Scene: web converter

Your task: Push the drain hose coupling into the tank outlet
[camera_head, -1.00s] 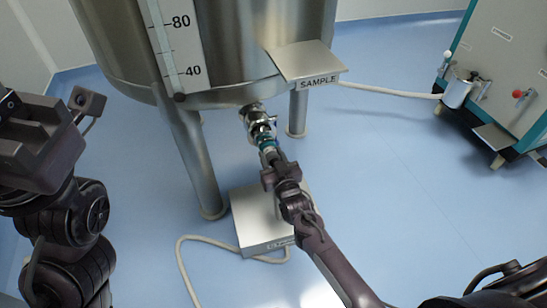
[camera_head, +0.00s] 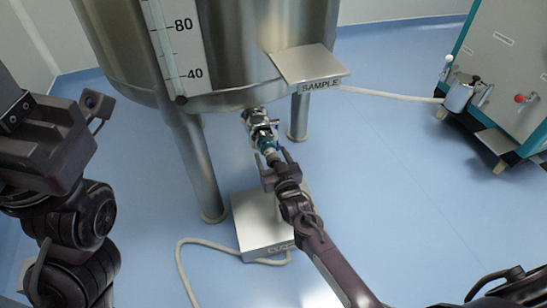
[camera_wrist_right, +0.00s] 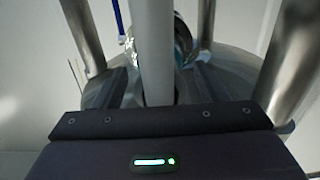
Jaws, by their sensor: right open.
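The steel tank outlet (camera_head: 253,120) with its valve fittings hangs under the tank's rim. The drain hose coupling (camera_head: 267,143), with a teal part, lies in line with it at its lower end; they appear to touch, but how deep it sits I cannot tell. My right gripper (camera_head: 273,156) is open just below the coupling, its fingers spread either side. In the right wrist view, the pale hose (camera_wrist_right: 152,50) runs between the gripper's fingers (camera_wrist_right: 152,88), with gaps beside it.
The steel tank (camera_head: 235,50) stands on legs (camera_head: 195,165). A sample shelf (camera_head: 308,63) juts from its front. A metal box (camera_head: 258,220) with a hose lies on the floor below my right arm. A teal-edged cabinet (camera_head: 510,75) stands right.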

